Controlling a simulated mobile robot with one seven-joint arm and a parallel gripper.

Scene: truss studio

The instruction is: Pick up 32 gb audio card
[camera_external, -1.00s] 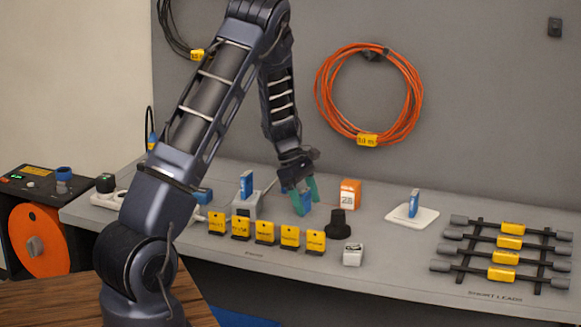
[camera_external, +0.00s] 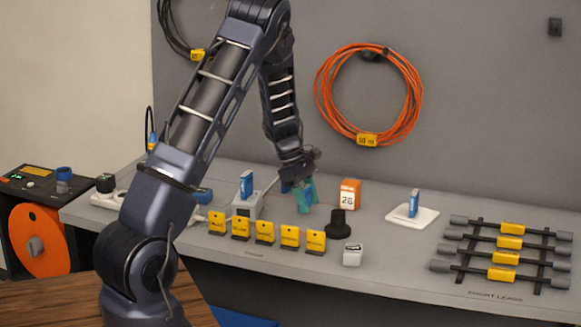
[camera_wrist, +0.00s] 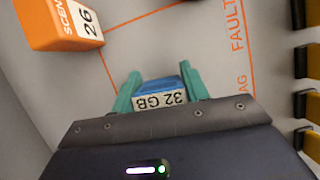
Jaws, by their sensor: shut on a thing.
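The 32 GB audio card (camera_wrist: 160,97) is a small blue block with a white "32 GB" label, seen in the wrist view between the teal fingertips. My gripper (camera_wrist: 158,88) is shut on it, one finger on each side. In the external view my gripper (camera_external: 305,192) is low over the shelf, left of the orange box, and the card is mostly hidden by the fingers there. Whether the card is clear of the shelf I cannot tell.
An orange "26" box (camera_external: 350,194) and a black knob-like piece (camera_external: 338,225) stand close by on the right. Several yellow tags (camera_external: 265,233) line the front. A blue card stands in a grey holder (camera_external: 247,207), another on a white pad (camera_external: 428,219).

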